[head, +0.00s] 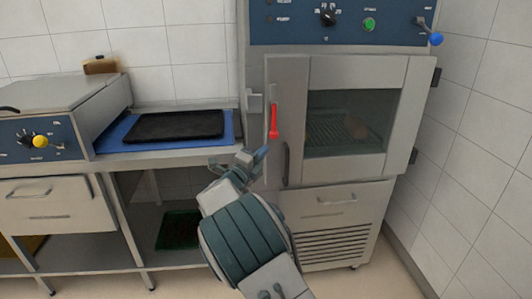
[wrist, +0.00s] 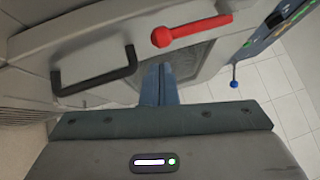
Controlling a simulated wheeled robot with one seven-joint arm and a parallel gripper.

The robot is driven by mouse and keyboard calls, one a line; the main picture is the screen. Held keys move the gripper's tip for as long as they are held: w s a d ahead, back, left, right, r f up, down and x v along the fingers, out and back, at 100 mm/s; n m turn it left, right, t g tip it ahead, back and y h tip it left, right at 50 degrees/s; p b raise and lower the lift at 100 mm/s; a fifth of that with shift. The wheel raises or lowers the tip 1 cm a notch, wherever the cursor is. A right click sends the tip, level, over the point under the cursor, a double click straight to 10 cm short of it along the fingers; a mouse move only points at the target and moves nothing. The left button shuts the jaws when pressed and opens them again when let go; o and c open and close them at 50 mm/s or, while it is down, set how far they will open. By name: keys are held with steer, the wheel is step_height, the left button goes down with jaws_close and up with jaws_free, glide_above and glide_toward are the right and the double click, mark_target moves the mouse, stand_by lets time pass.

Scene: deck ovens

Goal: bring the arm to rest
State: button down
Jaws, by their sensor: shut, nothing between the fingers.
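My gripper (head: 262,152) is shut and empty in front of the oven, by the left edge of the oven door in the head view. In the wrist view its fingers (wrist: 160,82) lie together and point toward the oven front. The red lever (head: 274,121) is just above the fingertips in the head view; it also shows in the wrist view (wrist: 190,31). A gap seems to lie between the fingers and the lever, though its depth is hard to tell. The glass oven door (head: 397,92) looks closed. My arm reaches up from the bottom of the head view.
A black door handle (wrist: 93,72) is left of the fingers in the wrist view. A dark tray (head: 175,125) lies on a blue mat (head: 112,141) on the left counter. A blue-knobbed lever (head: 436,38) juts from the upper right of the oven. Tiled wall stands at right.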

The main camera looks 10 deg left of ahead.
steer(key=w+a+v, duration=0.1)
steer(key=a+v, duration=0.1)
steer(key=v, duration=0.6)
steer(key=w+d+r+n+g+y+p, duration=0.1)
steer(key=w+d+r+n+y+p, duration=0.1)
steer(key=w+d+r+n+y, duration=0.6)
steer(key=s+d+r+n+g+y+p, duration=0.2)
steer(key=s+d+r+n+g+p, duration=0.15)
steer(key=s+d+n, duration=0.55)
steer(key=s+d+f+n+g+h+p, duration=0.1)
steer(key=s+d+f+n+g, duration=0.1)
steer(key=s+d, duration=0.5)
steer(key=s+d+f+n+g+h+p, duration=0.1)
steer(key=s+d+g, duration=0.4)
steer(key=s, duration=0.8)
steer(key=s+d+f+n+g+h+p, duration=0.1)
steer(key=s+d+f+n+g+p, duration=0.1)
steer(key=s+d, duration=0.8)
steer(key=shift+s+d+f+n+g, duration=0.35)
steer(key=shift+d+n+g, duration=0.35)
steer(key=shift+g, duration=0.45)
steer(key=shift+a+r, duration=0.1)
steer(key=shift+a, duration=0.05)
